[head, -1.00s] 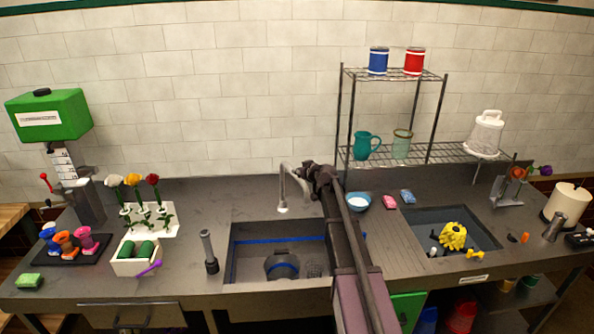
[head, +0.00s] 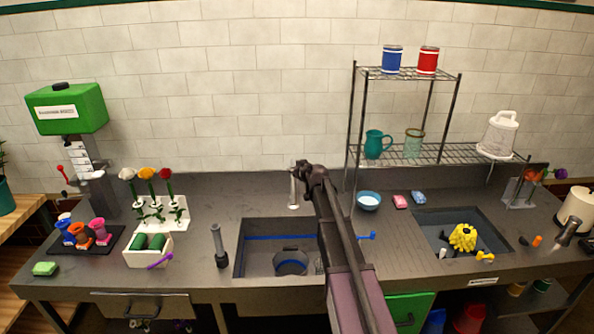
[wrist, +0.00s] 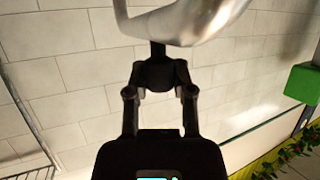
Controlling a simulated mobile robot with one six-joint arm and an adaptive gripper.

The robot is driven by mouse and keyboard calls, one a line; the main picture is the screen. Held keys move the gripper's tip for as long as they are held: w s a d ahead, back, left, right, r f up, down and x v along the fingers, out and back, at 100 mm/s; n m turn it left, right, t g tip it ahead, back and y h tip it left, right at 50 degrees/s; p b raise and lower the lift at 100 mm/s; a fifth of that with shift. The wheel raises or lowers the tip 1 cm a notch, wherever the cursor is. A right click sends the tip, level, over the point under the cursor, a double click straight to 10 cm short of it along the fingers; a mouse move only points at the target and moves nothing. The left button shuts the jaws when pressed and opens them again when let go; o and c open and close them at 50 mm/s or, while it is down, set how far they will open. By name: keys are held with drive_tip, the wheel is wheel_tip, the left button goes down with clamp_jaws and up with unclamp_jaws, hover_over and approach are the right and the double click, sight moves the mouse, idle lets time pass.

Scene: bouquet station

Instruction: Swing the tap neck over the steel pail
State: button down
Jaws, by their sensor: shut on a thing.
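The metal tap neck (head: 293,190) stands at the back edge of the left sink (head: 240,260), its spout hanging down behind the sink's back wall in the picture. My gripper (head: 307,168) is shut on the neck near its top. In the wrist view, the shiny curved neck (wrist: 185,22) crosses the top, and my gripper's closed fingers (wrist: 157,52) meet it. The steel pail (head: 291,264) sits in the left sink, in front of and below the spout. My arm hides the tap's base and the sink's right part.
A blue handle (head: 366,235) sticks out right of my arm. A dark upright cylinder (head: 220,246) stands left of the sink. A blue bowl (head: 368,201) and wire shelf (head: 440,152) are to the right. A flower rack (head: 163,212) stands left.

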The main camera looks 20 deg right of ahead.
drive_tip(key=shift+a, duration=0.15)
drive_tip(key=shift+c, duration=2.3)
unclamp_jaws()
drive_tip(key=shift+a, duration=0.1)
